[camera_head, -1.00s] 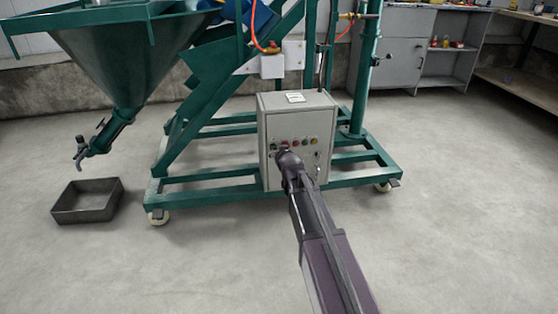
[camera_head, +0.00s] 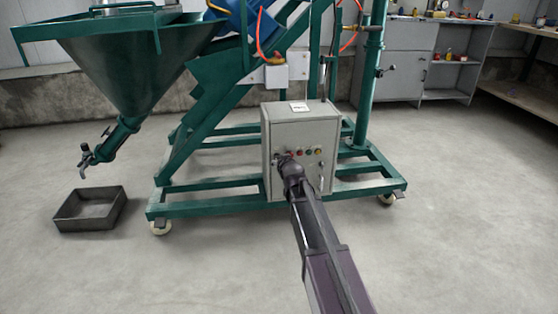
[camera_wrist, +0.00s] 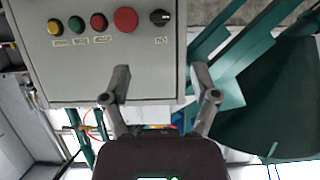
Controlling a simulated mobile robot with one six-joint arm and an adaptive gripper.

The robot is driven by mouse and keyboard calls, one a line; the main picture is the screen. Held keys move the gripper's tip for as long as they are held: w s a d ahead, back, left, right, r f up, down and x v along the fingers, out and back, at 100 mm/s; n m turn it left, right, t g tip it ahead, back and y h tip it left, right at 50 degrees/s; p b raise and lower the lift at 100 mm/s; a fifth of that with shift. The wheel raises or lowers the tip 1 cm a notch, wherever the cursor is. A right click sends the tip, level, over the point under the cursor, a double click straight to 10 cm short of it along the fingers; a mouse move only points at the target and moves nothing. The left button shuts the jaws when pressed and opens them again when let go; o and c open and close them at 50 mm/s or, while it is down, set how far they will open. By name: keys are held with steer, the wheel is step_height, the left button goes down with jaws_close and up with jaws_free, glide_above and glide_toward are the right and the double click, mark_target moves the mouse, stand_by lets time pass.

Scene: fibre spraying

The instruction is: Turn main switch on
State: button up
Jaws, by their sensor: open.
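The grey control box (camera_head: 302,125) stands on the green frame in the head view. Its front panel also fills the top of the wrist view (camera_wrist: 95,85), appearing upside down. A black rotary knob (camera_wrist: 160,18), apparently the main switch, sits at the right end of the row of controls there, beside a large red button (camera_wrist: 126,20). My gripper (camera_wrist: 162,82) is open and empty. Its two fingers are spread below the knob in the wrist view, with the knob roughly between their lines. In the head view my arm reaches to the panel's left part and hides some controls.
Small red, green and yellow buttons (camera_wrist: 77,24) continue the row. The green wheeled frame (camera_head: 220,172) surrounds the box, with a hopper (camera_head: 125,65) at left. A dark open tray (camera_head: 88,210) lies on the floor. The floor right of my arm is clear.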

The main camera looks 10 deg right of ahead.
mark_target(277, 156)
steer(key=b+x, duration=0.3)
steer(key=x, duration=0.7)
steer(key=shift+w+f+b, duration=0.2)
steer(key=shift+b, duration=0.15)
jaws_close()
